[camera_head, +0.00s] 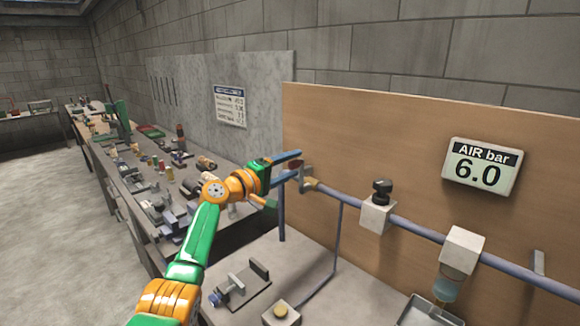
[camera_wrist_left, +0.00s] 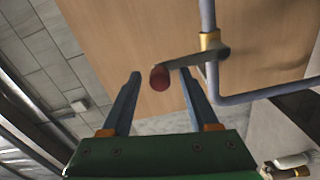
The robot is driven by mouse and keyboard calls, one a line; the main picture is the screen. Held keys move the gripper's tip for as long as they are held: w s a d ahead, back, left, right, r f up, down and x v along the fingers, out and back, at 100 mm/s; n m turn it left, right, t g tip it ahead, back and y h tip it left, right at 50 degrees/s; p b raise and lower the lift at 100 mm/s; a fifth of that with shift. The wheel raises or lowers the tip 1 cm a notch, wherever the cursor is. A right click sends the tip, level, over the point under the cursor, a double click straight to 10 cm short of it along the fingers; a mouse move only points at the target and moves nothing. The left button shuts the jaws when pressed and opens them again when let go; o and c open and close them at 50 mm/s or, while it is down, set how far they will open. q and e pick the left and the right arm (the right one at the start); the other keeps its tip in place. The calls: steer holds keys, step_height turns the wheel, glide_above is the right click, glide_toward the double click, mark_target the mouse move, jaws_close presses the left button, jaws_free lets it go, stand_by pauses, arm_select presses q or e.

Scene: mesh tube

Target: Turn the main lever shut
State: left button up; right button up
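The main lever is a short grey bar (camera_wrist_left: 192,60) with a dark red knob (camera_wrist_left: 159,78) on its end, on a brass fitting (camera_wrist_left: 209,40) of the blue pipe. In the head view the knob (camera_head: 297,170) shows at the pipe's left end, by the wooden panel. My left gripper (camera_head: 298,162) is open, its two blue fingers pointing at the panel. In the left wrist view the knob lies between the fingertips, with a gap on both sides. My right gripper is not in view.
The blue pipe (camera_head: 410,226) runs right along the wooden panel (camera_head: 375,130), past a block with a black knob (camera_head: 382,190) and a filter unit (camera_head: 460,250). A gauge sign (camera_head: 482,167) reads AIR bar 6.0. A cluttered bench (camera_head: 150,185) stands at left.

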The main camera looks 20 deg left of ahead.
arm_select(q)
steer(key=b+v, duration=0.3)
steer(key=v, duration=0.4)
stand_by(0.4)
